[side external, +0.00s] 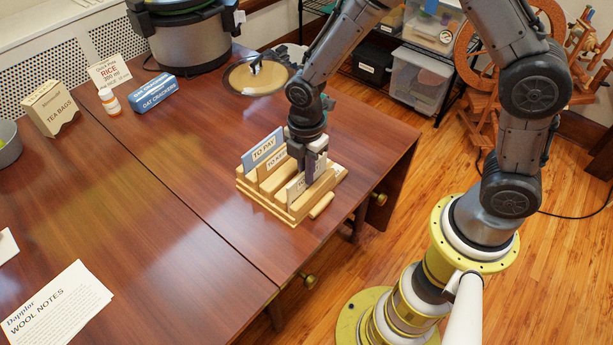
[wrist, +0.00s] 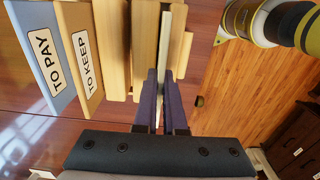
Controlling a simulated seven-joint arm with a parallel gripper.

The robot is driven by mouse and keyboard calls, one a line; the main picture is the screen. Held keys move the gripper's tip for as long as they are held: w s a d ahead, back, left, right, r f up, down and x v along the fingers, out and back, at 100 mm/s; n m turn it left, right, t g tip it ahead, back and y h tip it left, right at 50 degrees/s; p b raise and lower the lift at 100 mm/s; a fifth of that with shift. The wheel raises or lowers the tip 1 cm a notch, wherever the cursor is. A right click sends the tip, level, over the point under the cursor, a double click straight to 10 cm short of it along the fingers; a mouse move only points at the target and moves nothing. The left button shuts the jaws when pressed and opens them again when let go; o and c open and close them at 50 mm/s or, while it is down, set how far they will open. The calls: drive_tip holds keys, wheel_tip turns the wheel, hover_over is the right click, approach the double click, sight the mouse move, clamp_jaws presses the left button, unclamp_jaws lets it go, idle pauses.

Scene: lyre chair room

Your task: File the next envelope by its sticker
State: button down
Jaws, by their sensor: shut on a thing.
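A wooden letter rack (side external: 265,205) with upright slots stands near the table's right edge. A blue panel labelled TO PAY (side external: 263,150) is at its far left; it also shows in the wrist view (wrist: 38,45). Beside it is a tan panel labelled TO KEEP (wrist: 82,48). My gripper (side external: 310,174) points down over the right part of the rack. In the wrist view, my gripper (wrist: 163,82) is shut on a thin pale envelope (wrist: 165,42), seen edge-on between wooden panels. I cannot see its sticker or tell whether its lower edge touches the rack's bottom.
A lidded pan (side external: 258,78), a cooker (side external: 190,45), a blue cracker box (side external: 152,92), a pill bottle (side external: 110,102) and a tea box (side external: 50,105) stand at the back. A Wool Notes sheet (side external: 60,308) lies front left. The table's middle is clear.

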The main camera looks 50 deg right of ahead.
wheel_tip(320, 180, up, 9)
drive_tip(key=shift+w+f, duration=0.15)
drive_tip(key=w+r, duration=0.1)
drive_tip(key=w, duration=0.2)
approach(290, 163)
drive_tip(key=s+a+f, duration=0.1)
drive_tip(key=s+f, duration=0.1)
drive_tip(key=f, duration=0.1)
drive_tip(key=s+a+f, duration=0.1)
drive_tip(key=f, duration=0.1)
drive_tip(key=shift+a+f, duration=0.25)
drive_tip(key=shift+a, duration=0.1)
drive_tip(key=shift+f, duration=0.15)
drive_tip(key=c, duration=1)
unclamp_jaws()
drive_tip(key=shift+w, duration=0.1)
wheel_tip(290, 163, up, 13)
drive_tip(key=shift+f, duration=0.2)
